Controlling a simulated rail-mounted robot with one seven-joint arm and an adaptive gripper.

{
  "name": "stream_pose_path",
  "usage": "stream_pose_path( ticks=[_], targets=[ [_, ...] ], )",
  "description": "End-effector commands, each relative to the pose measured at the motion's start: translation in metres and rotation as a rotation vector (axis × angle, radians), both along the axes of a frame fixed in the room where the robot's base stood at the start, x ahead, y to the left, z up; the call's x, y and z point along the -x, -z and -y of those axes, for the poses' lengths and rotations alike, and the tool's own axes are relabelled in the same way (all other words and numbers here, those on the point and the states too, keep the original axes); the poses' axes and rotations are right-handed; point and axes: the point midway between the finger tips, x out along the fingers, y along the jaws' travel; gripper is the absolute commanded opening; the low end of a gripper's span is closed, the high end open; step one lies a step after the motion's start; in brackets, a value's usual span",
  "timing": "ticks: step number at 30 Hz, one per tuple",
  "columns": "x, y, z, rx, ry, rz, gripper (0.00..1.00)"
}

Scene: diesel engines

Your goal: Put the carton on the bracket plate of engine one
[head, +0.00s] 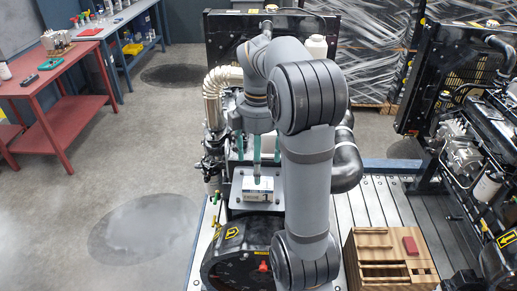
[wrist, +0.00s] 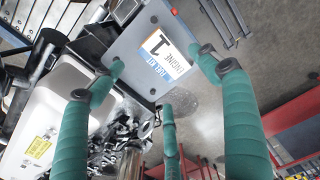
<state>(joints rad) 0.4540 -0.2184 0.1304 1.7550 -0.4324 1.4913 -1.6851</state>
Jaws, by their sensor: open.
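The bracket plate (head: 239,198) of engine one is a grey plate under my gripper. My gripper (head: 257,158) has teal fingers pointing down over the plate. In the wrist view the fingers (wrist: 163,72) are spread and hold nothing. I cannot tell whether the tips touch the plate.
A wooden box with compartments (head: 378,272) stands at lower right. A second engine (head: 465,150) is at right. A white tank (wrist: 40,120) lies close to the left finger. Red (head: 50,100) and blue (head: 130,25) benches stand left. The floor left of the engine is clear.

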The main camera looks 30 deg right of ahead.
Motion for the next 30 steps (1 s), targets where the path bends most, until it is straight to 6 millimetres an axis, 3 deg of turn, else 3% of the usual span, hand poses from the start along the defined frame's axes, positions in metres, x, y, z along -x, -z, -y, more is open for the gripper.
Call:
stream_pose_path(
  ticks=[6,13,23,30],
  targets=[
    [0.000,-0.033,0.000,0.001,0.000,0.001,0.76],
    [0.000,-0.041,0.000,0.000,0.000,-0.001,0.76],
    [0.000,-0.036,0.000,0.000,0.000,-0.002,0.76],
    [0.001,-0.001,0.000,-0.001,-0.001,-0.006,0.76]
  ],
)
